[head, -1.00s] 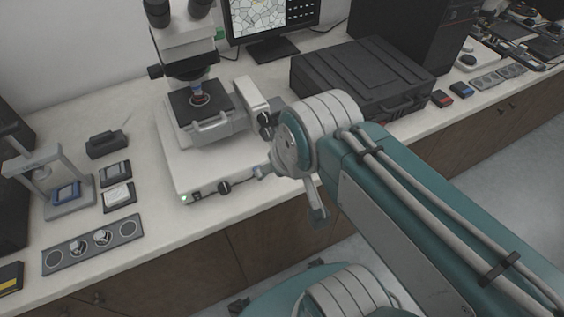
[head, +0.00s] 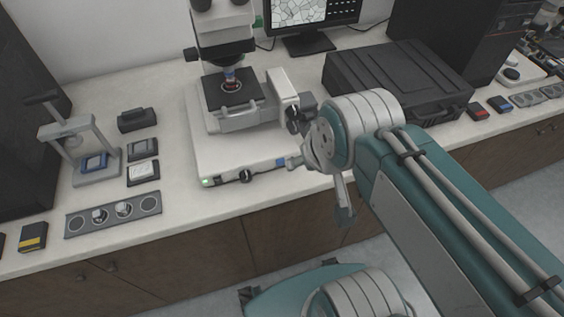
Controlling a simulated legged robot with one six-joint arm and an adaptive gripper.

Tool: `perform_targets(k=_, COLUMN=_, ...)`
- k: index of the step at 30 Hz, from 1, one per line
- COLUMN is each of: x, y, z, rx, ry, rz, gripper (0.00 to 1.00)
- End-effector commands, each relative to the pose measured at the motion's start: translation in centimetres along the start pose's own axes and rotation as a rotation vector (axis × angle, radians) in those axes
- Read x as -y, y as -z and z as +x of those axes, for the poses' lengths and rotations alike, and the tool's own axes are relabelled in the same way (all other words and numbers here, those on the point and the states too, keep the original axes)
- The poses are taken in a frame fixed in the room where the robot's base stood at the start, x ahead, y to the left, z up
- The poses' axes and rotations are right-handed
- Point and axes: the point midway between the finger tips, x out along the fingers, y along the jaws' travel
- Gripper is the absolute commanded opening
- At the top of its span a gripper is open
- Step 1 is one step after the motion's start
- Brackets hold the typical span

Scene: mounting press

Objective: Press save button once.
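No button with a readable "save" label shows. The microscope (head: 222,30) stands on a white base (head: 212,155). The base's front has a lit green spot (head: 207,182), a dark round knob (head: 246,177) and a small blue part (head: 280,162) at its right end. A monitor (head: 309,14) behind it shows a grain picture and a dark panel of small icons, too small to read. My gripper (head: 319,190) is at the base's front right corner, its two grey fingers spread apart and nothing seen between them. One fingertip overlaps the picture beside the blue part; contact cannot be told.
A black case (head: 398,78) lies right of the microscope. At left are a small press (head: 82,150), a dark block (head: 138,119) and a grey holder strip (head: 113,214). The bench's front strip before the microscope is clear.

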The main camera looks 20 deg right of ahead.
Motion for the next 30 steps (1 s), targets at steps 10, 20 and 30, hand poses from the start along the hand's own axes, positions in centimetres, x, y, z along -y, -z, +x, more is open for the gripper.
perform_targets(k=10, x=0.0, y=0.0, z=0.0, rx=0.0, ry=0.0, rz=0.0, gripper=0.0)
perform_targets(k=20, x=0.0, y=0.0, z=0.0, rx=0.0, ry=0.0, rz=0.0, gripper=0.0)
perform_targets(k=30, x=0.0, y=0.0, z=0.0, rx=0.0, ry=0.0, rz=0.0, gripper=0.0)
